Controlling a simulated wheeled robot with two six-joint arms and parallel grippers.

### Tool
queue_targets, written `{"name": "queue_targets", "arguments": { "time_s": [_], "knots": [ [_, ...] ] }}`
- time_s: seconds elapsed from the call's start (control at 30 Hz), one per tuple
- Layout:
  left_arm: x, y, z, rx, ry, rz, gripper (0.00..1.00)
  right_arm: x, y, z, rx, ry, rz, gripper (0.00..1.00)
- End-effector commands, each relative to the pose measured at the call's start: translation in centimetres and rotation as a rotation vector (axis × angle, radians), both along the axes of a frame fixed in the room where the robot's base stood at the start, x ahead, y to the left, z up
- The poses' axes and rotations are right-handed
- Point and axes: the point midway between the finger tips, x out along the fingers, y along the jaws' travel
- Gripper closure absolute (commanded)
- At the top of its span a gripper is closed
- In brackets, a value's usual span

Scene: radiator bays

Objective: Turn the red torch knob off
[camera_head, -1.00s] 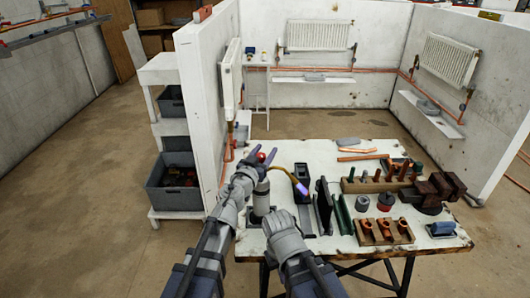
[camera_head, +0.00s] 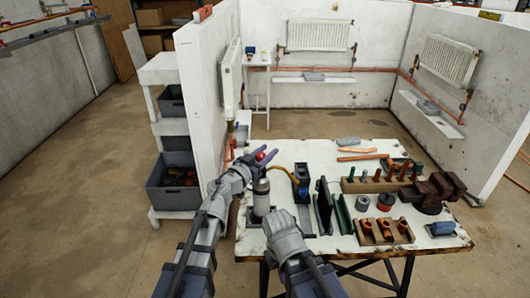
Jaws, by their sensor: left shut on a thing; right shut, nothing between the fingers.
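The torch stands upright at the left edge of the workbench, with a pale grey canister (camera_head: 261,192), a small red knob (camera_head: 260,156) at its top and a curved brass tube (camera_head: 283,171) reaching right. I see no flame at the tube's end; the tip is hard to make out in front of a dark stand. My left gripper (camera_head: 259,160) is at the top of the torch, shut on the red knob and partly covering it. My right gripper (camera_head: 281,222) is shut and empty, low over the bench's front left, just right of the canister's base.
The white workbench (camera_head: 320,155) carries a dark upright stand (camera_head: 302,184), black and green plates, a wooden block with copper fittings (camera_head: 383,231) and a dark vise (camera_head: 440,190). A white partition wall (camera_head: 205,90) rises close on the left. The bench's back left is clear.

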Motion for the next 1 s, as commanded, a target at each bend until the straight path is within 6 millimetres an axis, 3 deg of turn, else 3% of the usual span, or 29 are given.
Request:
{"name": "queue_targets", "arguments": {
  "time_s": [0.3, 0.67, 0.7, 1.0],
  "knots": [
    [-0.22, -0.38, 0.01, 0.000, 0.000, -0.189, 1.00, 0.00, 0.00, 0.00, 0.000, 0.000, 0.000, 1.00],
    [-0.46, -0.45, 0.00, 0.000, 0.000, -0.208, 1.00, 0.00, 0.00, 0.00, 0.000, 0.000, 0.000, 1.00],
    [-0.46, -0.46, 0.00, 0.000, 0.000, -0.208, 0.59, 0.00, 0.00, 0.00, 0.000, 0.000, 0.000, 1.00],
    [-0.45, -0.47, 0.00, 0.000, 0.000, -0.207, 0.30, 0.00, 0.00, 0.00, 0.000, 0.000, 0.000, 1.00]
  ]
}}
